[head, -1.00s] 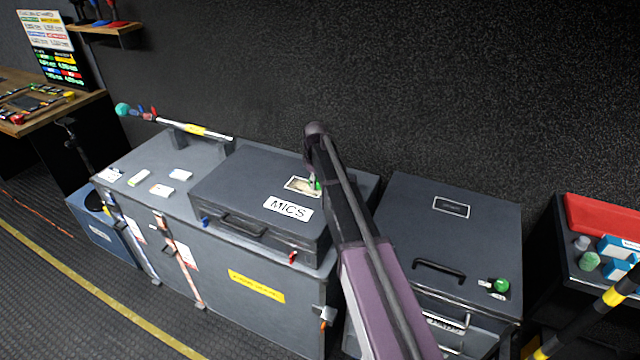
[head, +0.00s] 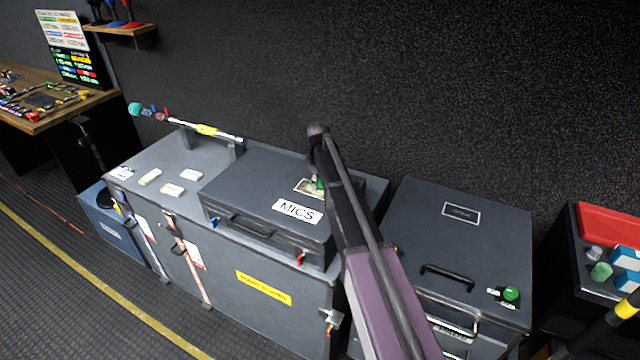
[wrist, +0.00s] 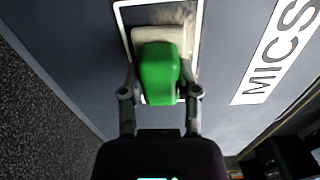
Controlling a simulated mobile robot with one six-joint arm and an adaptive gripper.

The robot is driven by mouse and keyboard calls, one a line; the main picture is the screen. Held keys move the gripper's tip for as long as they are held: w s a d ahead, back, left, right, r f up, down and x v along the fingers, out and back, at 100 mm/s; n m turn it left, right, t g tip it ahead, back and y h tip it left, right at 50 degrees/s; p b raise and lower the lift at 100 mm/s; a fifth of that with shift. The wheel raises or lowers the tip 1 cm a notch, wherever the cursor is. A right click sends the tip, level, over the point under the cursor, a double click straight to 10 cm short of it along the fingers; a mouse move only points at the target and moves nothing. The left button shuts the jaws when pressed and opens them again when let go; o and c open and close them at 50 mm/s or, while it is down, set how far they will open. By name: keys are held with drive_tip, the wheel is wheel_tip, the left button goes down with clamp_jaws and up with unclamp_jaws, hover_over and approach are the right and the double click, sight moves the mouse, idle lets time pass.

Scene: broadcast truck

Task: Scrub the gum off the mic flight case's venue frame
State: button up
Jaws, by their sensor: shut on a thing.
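The mic flight case (head: 255,196) is a closed dark grey case marked MICS, lying on a larger grey trunk. The venue frame (head: 298,191) is a white-outlined rectangle on its lid. In the wrist view the frame (wrist: 118,30) surrounds a pale, smeared beige patch (wrist: 183,16), which looks like the gum residue. My gripper (wrist: 158,78) is shut on a green scrubber (wrist: 158,72) with a pale head (wrist: 150,34). The head is over the frame and appears to touch the lid. It hides part of the patch. In the head view my arm partly hides the gripper (head: 319,182).
A pole with a yellow band (head: 207,130) rests on supports behind the case. Small labelled items (head: 172,189) lie on the trunk's left top. Another grey case (head: 480,240) stands to the right, beside a black stand with a red box (head: 610,232).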

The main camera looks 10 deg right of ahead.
sight(303, 185)
drive_tip(key=shift+w+a+f, duration=0.1)
drive_tip(key=shift+w+a, duration=0.35)
drive_tip(key=shift+a, duration=0.25)
drive_tip(key=shift+w+a, duration=0.45)
drive_tip(key=shift+a, duration=0.2)
drive_tip(key=shift+w, duration=0.1)
drive_tip(key=shift+w+a, duration=0.6)
drive_tip(key=shift+a, duration=0.2)
drive_tip(key=shift+w+a, duration=0.55)
drive_tip(key=shift+a, duration=0.25)
drive_tip(key=shift+f, duration=0.1)
drive_tip(key=shift+s+d, duration=0.15)
drive_tip(key=shift+s, duration=0.05)
drive_tip(key=shift+s+d, duration=0.3)
drive_tip(key=shift+d, duration=0.05)
drive_tip(key=shift+s+d, duration=0.4)
drive_tip(key=shift+d, duration=0.2)
drive_tip(key=shift+s+d, duration=0.35)
drive_tip(key=shift+d, duration=0.2)
drive_tip(key=shift+d, duration=0.1)
drive_tip(key=shift+s+d, duration=1.25)
drive_tip(key=shift+d, duration=0.3)
